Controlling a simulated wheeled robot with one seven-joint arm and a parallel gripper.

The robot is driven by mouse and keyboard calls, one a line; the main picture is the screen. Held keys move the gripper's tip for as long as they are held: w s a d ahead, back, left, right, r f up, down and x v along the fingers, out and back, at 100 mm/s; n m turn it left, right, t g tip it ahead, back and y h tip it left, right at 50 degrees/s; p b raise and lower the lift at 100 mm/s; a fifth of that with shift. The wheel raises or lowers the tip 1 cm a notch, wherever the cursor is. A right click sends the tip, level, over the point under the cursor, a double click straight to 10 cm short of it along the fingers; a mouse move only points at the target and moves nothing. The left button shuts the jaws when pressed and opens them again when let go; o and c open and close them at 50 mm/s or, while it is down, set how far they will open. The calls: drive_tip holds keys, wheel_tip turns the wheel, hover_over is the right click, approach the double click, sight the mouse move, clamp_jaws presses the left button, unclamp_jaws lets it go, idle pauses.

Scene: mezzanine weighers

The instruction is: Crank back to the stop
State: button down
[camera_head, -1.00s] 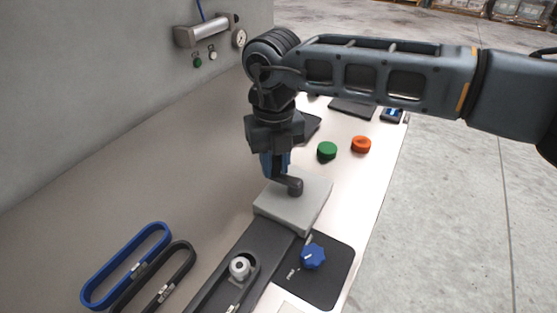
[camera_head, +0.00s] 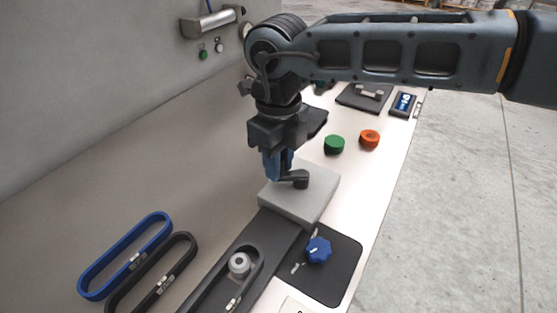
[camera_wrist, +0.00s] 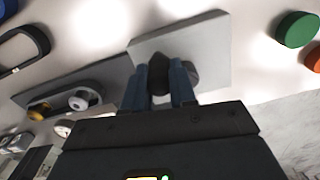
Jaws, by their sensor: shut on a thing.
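The crank (camera_head: 298,179) is a dark arm with a round hub on a light grey square block (camera_head: 315,203). My gripper (camera_head: 278,167) points down over the block's far left part and is shut on the crank's handle end. The hub lies just right of the fingers in the head view. In the wrist view the blue fingers (camera_wrist: 160,90) close around the dark crank (camera_wrist: 182,72) above the grey block (camera_wrist: 215,45). The fingers hide most of the handle. A stop cannot be made out.
A blue knob (camera_head: 318,250) sits on a dark plate in front of the block. A dark slotted plate with a grey roller (camera_head: 240,264) and two belt loops (camera_head: 127,256) lie to the left. Green (camera_head: 334,145) and orange (camera_head: 369,139) round pieces stand behind right.

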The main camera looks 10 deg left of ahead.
idle(0.3)
drive_tip(key=c, duration=0.9)
unclamp_jaws()
drive_tip(key=shift+r, duration=0.1)
wheel_tip(320, 180, up, 8)
drive_tip(key=shift+f+b, duration=0.15)
drive_tip(key=shift+b, duration=0.35)
